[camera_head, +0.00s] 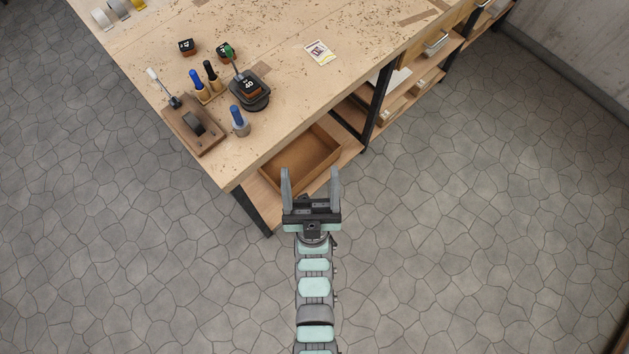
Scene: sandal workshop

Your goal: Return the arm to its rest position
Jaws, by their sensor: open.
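My gripper (310,180) is open, with its two grey fingers apart and nothing between them. It points up the picture, toward the workbench. In the picture its fingertips overlap an open wooden drawer or box (326,140) under the bench's near corner. I cannot tell whether they touch it. My arm stretches straight up from the bottom edge of the picture over the stone floor.
The wooden workbench (281,103) fills the top. It bears a wooden block with a dark piece (174,125), blue and black handled tools, a black holder (265,101), a blue-capped bottle (238,123) and a card (320,53). The floor (480,230) is clear at both sides.

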